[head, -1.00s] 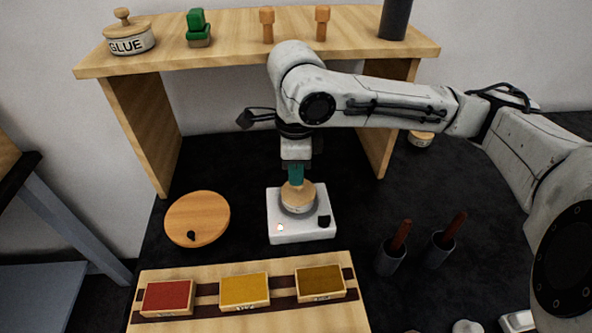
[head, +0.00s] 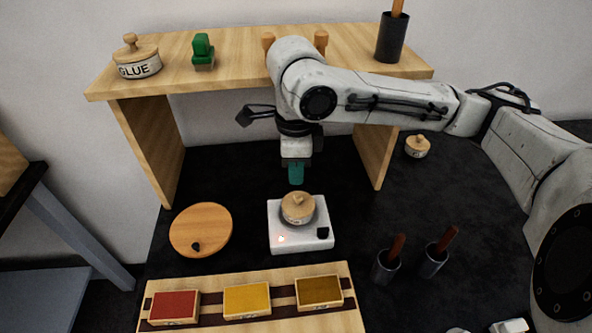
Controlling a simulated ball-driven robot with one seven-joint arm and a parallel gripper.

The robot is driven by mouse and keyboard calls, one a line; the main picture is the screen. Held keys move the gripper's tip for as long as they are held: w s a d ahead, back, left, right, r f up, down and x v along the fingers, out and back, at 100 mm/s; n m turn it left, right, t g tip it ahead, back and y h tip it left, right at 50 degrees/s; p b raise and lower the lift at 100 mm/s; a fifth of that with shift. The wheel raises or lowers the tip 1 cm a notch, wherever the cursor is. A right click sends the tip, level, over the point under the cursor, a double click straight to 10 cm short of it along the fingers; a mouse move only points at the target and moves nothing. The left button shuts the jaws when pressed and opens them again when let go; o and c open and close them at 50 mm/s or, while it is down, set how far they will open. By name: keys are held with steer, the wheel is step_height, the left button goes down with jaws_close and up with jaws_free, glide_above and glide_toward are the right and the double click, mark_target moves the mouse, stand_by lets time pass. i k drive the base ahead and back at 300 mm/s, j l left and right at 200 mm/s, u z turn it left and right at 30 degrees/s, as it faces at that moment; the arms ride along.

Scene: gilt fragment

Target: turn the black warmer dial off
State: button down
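The white warmer (head: 287,241) stands on the black worktop. Its black dial (head: 322,232) is at the front right corner, and a small light glows reddish at its front left. A wooden-lidded pot (head: 298,207) sits on top of the warmer. My gripper (head: 296,178), with teal fingertips, points down just behind and above the pot and appears clear of it. Its fingers overlap in this view, so I cannot see whether there is a gap between them.
A wooden shelf (head: 225,75) arches behind, bearing a glue pot (head: 138,60) and a green stamp-like tool (head: 203,52). A round wooden board (head: 200,230) lies left. A tray with red, yellow and brown blocks (head: 247,299) is in front. Two dark cups (head: 385,266) with brown handles stand right.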

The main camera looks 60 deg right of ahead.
mark_target(322, 233)
steer(key=k+j, duration=0.2)
steer(key=k, duration=0.3)
steer(key=k+j, duration=0.2)
steer(key=k, duration=0.25)
steer(key=k+j, duration=0.2)
steer(key=k, duration=0.3)
